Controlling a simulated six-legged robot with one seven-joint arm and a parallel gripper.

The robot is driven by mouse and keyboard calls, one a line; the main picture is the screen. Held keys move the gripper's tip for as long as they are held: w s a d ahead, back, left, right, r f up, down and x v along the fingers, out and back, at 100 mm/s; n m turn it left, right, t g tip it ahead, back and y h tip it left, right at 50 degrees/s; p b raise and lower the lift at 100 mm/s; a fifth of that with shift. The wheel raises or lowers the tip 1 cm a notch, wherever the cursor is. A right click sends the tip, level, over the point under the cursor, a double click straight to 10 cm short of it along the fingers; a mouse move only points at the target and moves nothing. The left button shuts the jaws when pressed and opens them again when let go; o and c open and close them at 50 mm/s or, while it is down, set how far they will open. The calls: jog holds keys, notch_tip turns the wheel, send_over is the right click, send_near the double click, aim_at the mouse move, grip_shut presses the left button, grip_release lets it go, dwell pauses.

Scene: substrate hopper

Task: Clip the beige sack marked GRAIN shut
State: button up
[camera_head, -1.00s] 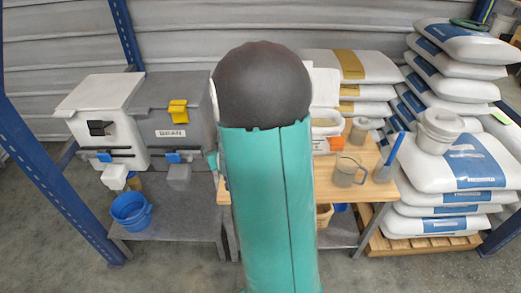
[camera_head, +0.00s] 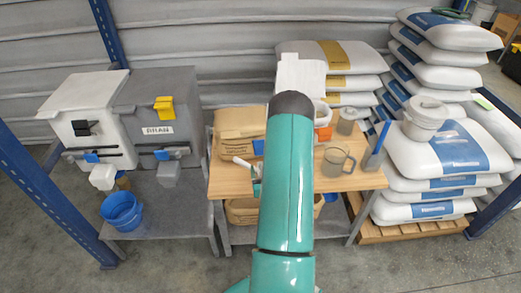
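A beige paper sack (camera_head: 222,150) with dark print stands on the wooden bench, left of my arm. Its top looks folded over. The print is too small to read, so I cannot confirm GRAIN. A small blue piece (camera_head: 258,147) shows at its right side, partly behind my arm; I cannot tell if it is a clip. A small white piece (camera_head: 242,162) lies or hangs in front of the sack. My teal arm stands across the middle of the view and hides most of my gripper; its fingers cannot be made out.
A glass jug (camera_head: 335,162), a blue scoop-like tool (camera_head: 377,147) and a grey cup (camera_head: 347,121) stand on the bench (camera_head: 358,181). White and grey hoppers (camera_head: 155,115) are at left above a blue bucket (camera_head: 122,211). Stacked white sacks (camera_head: 445,158) bear a lidded tub (camera_head: 426,113) at right.

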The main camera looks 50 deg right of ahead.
aim_at(261, 153)
jog(key=x, duration=1.1)
jog(key=shift+w+d, duration=0.15)
jog(key=c, duration=1.3)
